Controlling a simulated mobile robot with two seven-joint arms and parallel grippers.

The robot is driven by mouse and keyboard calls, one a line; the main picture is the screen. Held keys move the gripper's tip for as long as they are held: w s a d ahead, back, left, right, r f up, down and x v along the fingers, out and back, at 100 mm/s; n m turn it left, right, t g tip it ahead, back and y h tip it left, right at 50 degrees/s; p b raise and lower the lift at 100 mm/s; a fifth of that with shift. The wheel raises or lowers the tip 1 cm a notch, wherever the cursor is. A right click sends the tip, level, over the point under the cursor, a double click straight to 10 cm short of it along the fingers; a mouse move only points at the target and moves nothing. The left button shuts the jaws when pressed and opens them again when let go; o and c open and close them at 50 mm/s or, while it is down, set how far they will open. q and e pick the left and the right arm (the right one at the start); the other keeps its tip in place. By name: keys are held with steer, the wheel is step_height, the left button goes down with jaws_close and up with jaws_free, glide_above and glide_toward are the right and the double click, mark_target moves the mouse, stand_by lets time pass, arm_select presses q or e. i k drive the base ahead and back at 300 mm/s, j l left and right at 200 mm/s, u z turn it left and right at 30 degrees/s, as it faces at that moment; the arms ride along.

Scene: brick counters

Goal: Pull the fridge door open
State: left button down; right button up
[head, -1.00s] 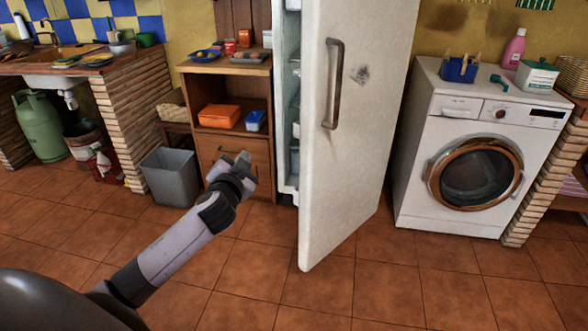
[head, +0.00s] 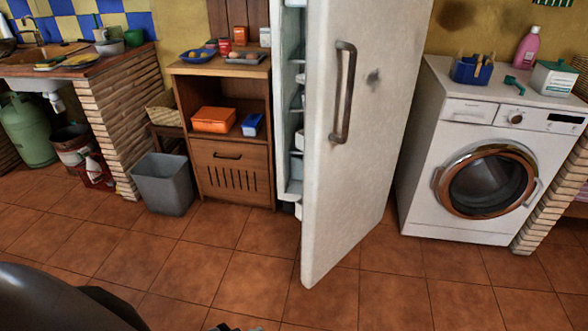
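The white fridge door (head: 350,190) stands partly open in the middle of the head view. Its free edge swings out towards me, and shelves of the fridge interior (head: 293,130) show along its left side. The brown vertical door handle (head: 343,92) is on the door's upper part, and nothing touches it. A small dark piece of what looks like my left gripper (head: 232,327) shows at the bottom edge, low and to the left of the door. Its fingers are mostly cut off, so their opening is hidden. My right gripper is not in view.
A wooden cabinet (head: 231,160) and a grey bin (head: 164,185) stand left of the fridge. A white washing machine (head: 445,125) stands close to the door's right. The tiled floor (head: 220,275) in front is clear.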

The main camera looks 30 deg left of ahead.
mark_target(364, 57)
steer(key=i+j, duration=0.95)
steer(key=j, duration=0.15)
